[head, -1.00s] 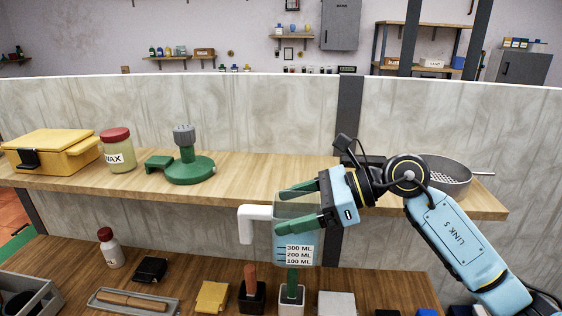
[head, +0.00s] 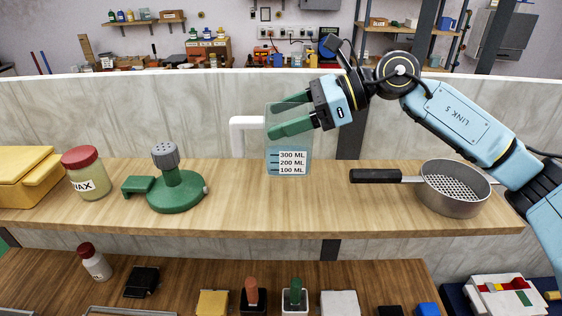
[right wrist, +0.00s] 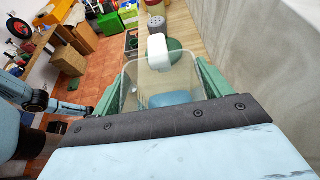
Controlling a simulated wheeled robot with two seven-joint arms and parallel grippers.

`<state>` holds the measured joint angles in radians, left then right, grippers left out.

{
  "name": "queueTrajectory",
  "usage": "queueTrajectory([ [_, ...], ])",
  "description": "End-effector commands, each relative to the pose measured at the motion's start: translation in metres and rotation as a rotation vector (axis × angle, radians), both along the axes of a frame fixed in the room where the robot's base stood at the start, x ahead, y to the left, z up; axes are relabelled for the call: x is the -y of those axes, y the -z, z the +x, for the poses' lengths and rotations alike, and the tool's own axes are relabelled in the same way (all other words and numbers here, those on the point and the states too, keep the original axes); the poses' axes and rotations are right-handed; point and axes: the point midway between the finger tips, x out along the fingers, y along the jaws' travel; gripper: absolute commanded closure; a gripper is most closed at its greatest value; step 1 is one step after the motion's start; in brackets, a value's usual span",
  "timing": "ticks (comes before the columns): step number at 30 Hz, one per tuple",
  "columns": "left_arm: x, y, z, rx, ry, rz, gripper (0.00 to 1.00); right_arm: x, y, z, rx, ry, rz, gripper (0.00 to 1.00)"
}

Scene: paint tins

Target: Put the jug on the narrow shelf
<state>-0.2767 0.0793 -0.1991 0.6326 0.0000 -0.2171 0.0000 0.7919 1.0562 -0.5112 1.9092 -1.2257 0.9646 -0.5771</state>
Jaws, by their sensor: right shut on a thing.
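The clear jug (head: 288,162) has a white handle on its left and volume marks on its front. My right gripper (head: 286,118) is shut on its upper part and holds it upright. The jug's base shows against the back part of the narrow wooden shelf (head: 270,215); I cannot tell whether it touches the wood. In the right wrist view the jug (right wrist: 160,72) sits between the two green fingers of the gripper (right wrist: 160,90).
A green stand (head: 175,195), a wax jar (head: 88,180) and a yellow box (head: 25,180) stand on the shelf to the left. A sieve (head: 455,200) lies to the right, its black handle pointing at the jug. The shelf is bare between stand and sieve handle.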

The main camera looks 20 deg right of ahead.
Motion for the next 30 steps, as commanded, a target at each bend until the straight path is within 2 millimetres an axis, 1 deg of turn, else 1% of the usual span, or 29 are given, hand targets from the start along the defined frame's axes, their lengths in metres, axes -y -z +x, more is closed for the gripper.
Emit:
queueTrajectory([
  [1, -0.001, -0.002, -0.017, -0.027, 0.000, 0.003, 0.41, 0.000, 0.010, 0.000, -0.007, 0.000, 0.001, 0.69],
  [3, -0.002, -0.003, -0.033, -0.052, 0.000, 0.005, 0.41, 0.000, 0.022, 0.000, -0.004, 0.001, 0.001, 0.69],
  [6, -0.003, -0.004, -0.046, -0.072, 0.000, 0.007, 0.41, 0.000, 0.032, 0.000, 0.000, 0.001, 0.001, 0.69],
  [7, -0.003, -0.004, -0.048, -0.073, 0.000, 0.007, 0.41, 0.000, 0.034, 0.000, 0.001, 0.001, 0.001, 0.69],
  [11, -0.002, -0.008, -0.044, -0.068, 0.000, 0.006, 0.41, 0.000, 0.050, 0.000, -0.003, 0.000, 0.001, 0.69],
  [15, -0.001, -0.012, -0.024, -0.038, 0.000, 0.003, 0.41, 0.000, 0.069, 0.000, -0.001, 0.001, 0.002, 0.69],
  [19, 0.000, -0.014, -0.012, -0.017, 0.001, 0.001, 0.41, 0.000, 0.074, 0.000, 0.002, 0.001, 0.001, 0.69],
  [23, 0.000, -0.013, -0.014, -0.020, 0.001, 0.001, 0.41, 0.000, 0.074, 0.000, 0.003, 0.001, 0.001, 0.69],
  [29, -0.001, -0.007, -0.024, -0.035, 0.001, 0.003, 0.41, 0.000, 0.078, 0.000, 0.003, 0.000, 0.001, 0.69],
  [30, -0.001, -0.008, -0.025, -0.038, 0.001, 0.002, 0.41, 0.000, 0.078, 0.000, 0.001, 0.000, 0.000, 0.19],
])
